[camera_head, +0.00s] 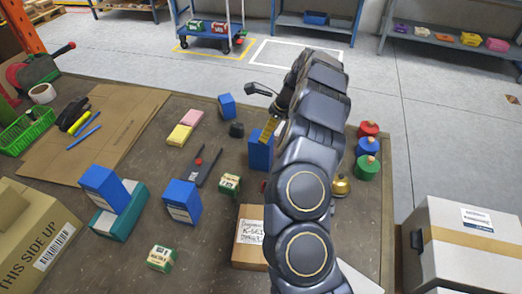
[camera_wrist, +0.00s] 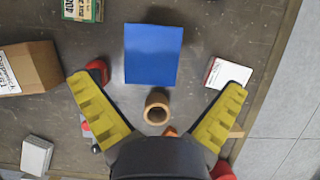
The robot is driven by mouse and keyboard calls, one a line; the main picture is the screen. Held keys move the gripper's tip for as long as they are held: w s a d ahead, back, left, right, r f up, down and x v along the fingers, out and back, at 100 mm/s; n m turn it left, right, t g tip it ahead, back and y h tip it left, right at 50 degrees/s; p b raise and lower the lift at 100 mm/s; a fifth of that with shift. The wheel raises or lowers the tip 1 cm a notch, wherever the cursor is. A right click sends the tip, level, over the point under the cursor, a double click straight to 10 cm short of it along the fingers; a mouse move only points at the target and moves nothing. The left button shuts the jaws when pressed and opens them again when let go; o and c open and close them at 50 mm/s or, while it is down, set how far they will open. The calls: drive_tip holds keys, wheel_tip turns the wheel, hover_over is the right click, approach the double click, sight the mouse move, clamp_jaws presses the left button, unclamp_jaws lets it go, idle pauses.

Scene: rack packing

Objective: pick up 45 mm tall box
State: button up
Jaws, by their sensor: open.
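My gripper (camera_wrist: 158,86) is open, its two yellow fingers spread wide and holding nothing. In the wrist view a blue box (camera_wrist: 153,53) lies just beyond the fingertips, near the middle. In the head view a blue box (camera_head: 261,153) stands below my gripper (camera_head: 270,128), partly hidden by my arm. A small white and red box (camera_wrist: 228,73) is beside the right fingertip. Small green and white boxes stand on the table, one at the middle (camera_head: 230,185) and one at the front (camera_head: 162,258). I cannot tell which box is 45 mm tall.
A tan round piece with a hole (camera_wrist: 157,109) lies between the fingers. A cardboard box (camera_head: 250,252) stands left of my arm. Blue boxes (camera_head: 181,202) stand farther left. Red, blue and green knobbed weights (camera_head: 367,168) line the right side. A large carton (camera_head: 470,250) is at the right.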

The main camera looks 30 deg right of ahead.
sight(261, 151)
drive_tip(key=x, duration=0.6)
drive_tip(key=shift+s+a+f, duration=0.2)
drive_tip(key=shift+s+a, duration=0.1)
drive_tip(key=shift+s, duration=0.05)
drive_tip(key=shift+c, duration=0.4)
drive_tip(key=c, duration=1.1)
